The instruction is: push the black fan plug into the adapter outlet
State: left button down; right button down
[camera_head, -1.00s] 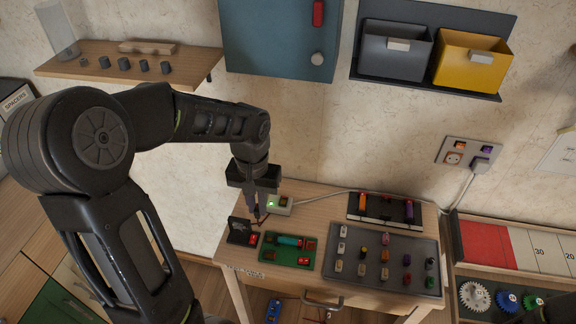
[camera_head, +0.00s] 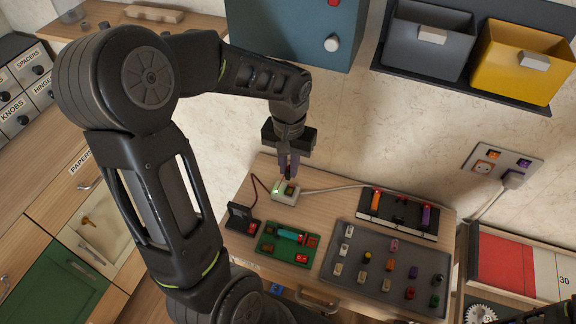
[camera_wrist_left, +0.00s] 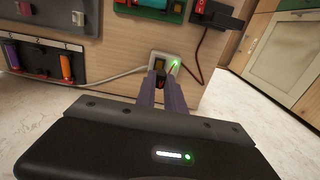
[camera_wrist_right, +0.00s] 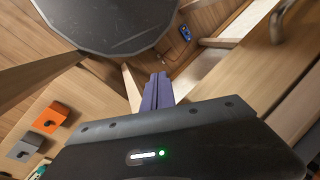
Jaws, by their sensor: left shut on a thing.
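The white adapter (camera_head: 284,195) with a lit green light sits near the table's back left edge; it also shows in the left wrist view (camera_wrist_left: 176,67). My left gripper (camera_head: 288,178) points down at the adapter. Its purple fingers are shut on the small black fan plug (camera_wrist_left: 160,76), mostly hidden between the fingertips. The plug is right at the adapter; I cannot tell whether it is in the outlet. A red cord (camera_wrist_left: 200,45) runs from there to the black fan unit (camera_head: 241,217). My right gripper (camera_wrist_right: 158,84) is shut and empty, away from the adapter.
A white cable (camera_head: 335,188) runs from the adapter towards the wall socket (camera_head: 489,167). A green board (camera_head: 272,250) and a grey tray of small coloured parts (camera_head: 345,270) lie in front. A black holder (camera_head: 410,222) stands at right. Bins (camera_head: 430,60) hang above.

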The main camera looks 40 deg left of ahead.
aim_at(290, 191)
pick_arm(q)
jog(key=f+b, duration=0.1)
jog(key=w+f+b, duration=0.1)
jog(key=f, duration=0.1)
jog(key=shift+w, duration=0.1)
jog(key=shift+s+f+b, duration=0.25)
jog(key=shift+f+b, duration=0.45)
jog(key=shift+f, duration=0.25)
jog(key=shift+f+b, duration=0.8)
jog(key=shift+f, duration=0.15)
dwell(0.5)
jog(key=c, duration=1.3)
grip_release()
jog(key=shift+c, duration=0.2)
jog(key=shift+r, duration=0.1)
jog(key=shift+r+p, duration=1.95)
jog(key=shift+r, duration=0.5)
